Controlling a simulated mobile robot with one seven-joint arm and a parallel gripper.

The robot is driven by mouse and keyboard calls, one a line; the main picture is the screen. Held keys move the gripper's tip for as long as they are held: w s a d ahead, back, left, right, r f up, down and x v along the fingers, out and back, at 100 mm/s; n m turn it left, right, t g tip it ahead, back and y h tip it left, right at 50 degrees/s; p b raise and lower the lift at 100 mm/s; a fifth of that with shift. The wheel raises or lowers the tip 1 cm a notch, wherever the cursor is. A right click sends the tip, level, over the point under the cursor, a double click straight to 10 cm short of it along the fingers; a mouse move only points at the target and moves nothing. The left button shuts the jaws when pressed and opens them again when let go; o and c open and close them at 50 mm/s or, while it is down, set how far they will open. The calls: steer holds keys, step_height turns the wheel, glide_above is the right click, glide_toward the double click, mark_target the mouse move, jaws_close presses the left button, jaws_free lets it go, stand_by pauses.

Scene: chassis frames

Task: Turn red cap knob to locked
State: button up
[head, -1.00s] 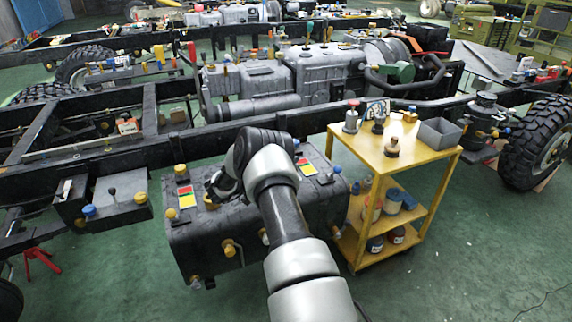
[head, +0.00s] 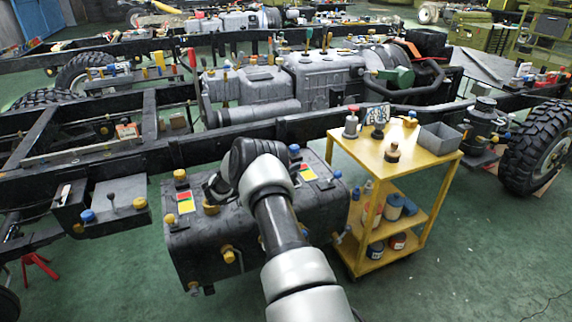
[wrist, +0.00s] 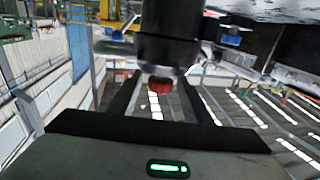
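In the wrist view, a red cap knob (wrist: 159,86) sits at the lower end of a dark cylindrical stem (wrist: 168,40). My gripper (wrist: 162,90) has its two dark fingers apart, one on each side of the red cap, with gaps visible between. I cannot tell whether either finger touches the stem. In the head view, my arm reaches to the dark tank (head: 240,245) on the near side of the chassis. The red cap cannot be made out there, and my arm hides part of the tank top.
The tank carries a yellow knob (head: 180,175), a blue knob (head: 294,149) and red-green-yellow labels (head: 186,200). A yellow cart (head: 440,168) with a grey bin (head: 440,136) stands close to the right of the tank. The chassis rail (head: 120,158) runs behind. Green floor is open at front left.

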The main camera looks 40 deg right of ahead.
steer(key=a+p, duration=0.1)
steer(key=a, duration=0.6)
steer(key=shift+a+p, duration=0.25)
steer(key=shift+p, duration=0.05)
steer(key=shift+w, duration=0.1)
steer(key=shift+w, duration=0.1)
